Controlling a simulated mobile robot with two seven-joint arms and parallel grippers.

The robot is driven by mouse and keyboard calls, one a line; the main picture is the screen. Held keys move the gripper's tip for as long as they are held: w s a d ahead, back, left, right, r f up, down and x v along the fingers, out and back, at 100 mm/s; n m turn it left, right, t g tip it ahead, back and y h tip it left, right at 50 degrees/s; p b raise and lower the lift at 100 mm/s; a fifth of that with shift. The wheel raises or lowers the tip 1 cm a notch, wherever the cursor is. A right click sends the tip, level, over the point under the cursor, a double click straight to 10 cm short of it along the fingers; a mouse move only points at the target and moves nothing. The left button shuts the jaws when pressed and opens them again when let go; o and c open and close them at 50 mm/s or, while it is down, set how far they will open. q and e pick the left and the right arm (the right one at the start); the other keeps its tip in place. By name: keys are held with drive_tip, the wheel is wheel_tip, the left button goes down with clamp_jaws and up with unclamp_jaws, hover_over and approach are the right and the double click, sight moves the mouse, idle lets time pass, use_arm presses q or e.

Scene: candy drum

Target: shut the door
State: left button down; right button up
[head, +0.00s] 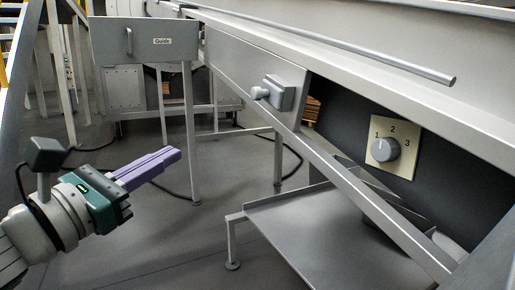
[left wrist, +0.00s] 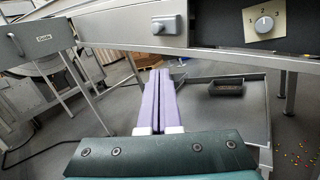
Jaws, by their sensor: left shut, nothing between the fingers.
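A grey sliding door panel (head: 245,75) with a block-shaped knob (head: 280,95) sits along the slanting rail of the machine. To its right a dark opening shows, so the door looks open. In the left wrist view the panel (left wrist: 115,28) and its knob (left wrist: 165,24) are at the top. My left gripper (head: 174,156) has purple fingers pressed together, empty, in free air left of and below the knob, apart from it. In the left wrist view the fingers (left wrist: 158,76) point toward the machine. My right gripper is not in view.
A panel labelled "Guide" (head: 145,42) with a bar handle is at upper left. A dial plate (head: 393,147) numbered 1 to 3 is at right. A low grey tray table (head: 325,235) stands below. A small dark box (left wrist: 226,88) and scattered candies (left wrist: 292,158) show in the left wrist view.

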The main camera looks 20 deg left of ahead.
use_arm(q)
drive_tip(key=shift+x, duration=1.15)
idle(0.9)
